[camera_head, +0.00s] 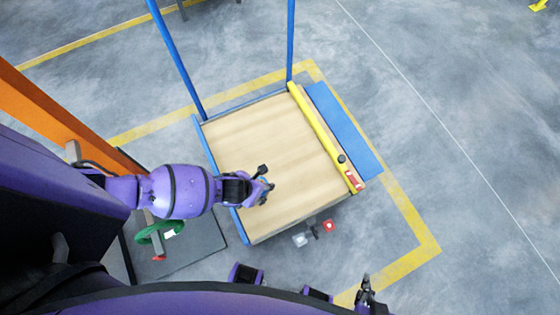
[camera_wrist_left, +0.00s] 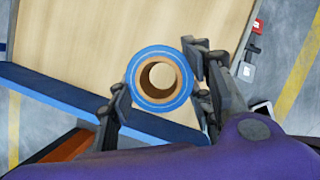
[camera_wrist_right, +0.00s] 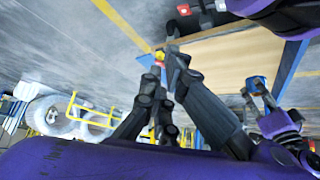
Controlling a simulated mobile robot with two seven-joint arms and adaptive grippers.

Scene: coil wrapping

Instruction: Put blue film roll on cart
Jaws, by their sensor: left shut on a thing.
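The blue film roll (camera_wrist_left: 160,80), a blue ring around a brown cardboard core, sits end-on between the fingers of my left gripper (camera_wrist_left: 155,90) in the left wrist view. The gripper is shut on it. In the head view my left gripper (camera_head: 266,187) is over the left front part of the cart's wooden deck (camera_head: 265,140). The roll is hard to make out there. I cannot tell whether it touches the deck. My right gripper (camera_head: 368,296) is low at the front right of the cart, off the deck. Its fingers (camera_wrist_right: 160,65) look empty; their opening is unclear.
The cart has blue uprights (camera_head: 291,40) at the back. A yellow bar (camera_head: 322,130) lies along the deck's right side, with a blue strip (camera_head: 345,130) beside it. A red-topped item (camera_head: 328,226) is at the front. A green wheel (camera_head: 158,232) stands left. Most of the deck is clear.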

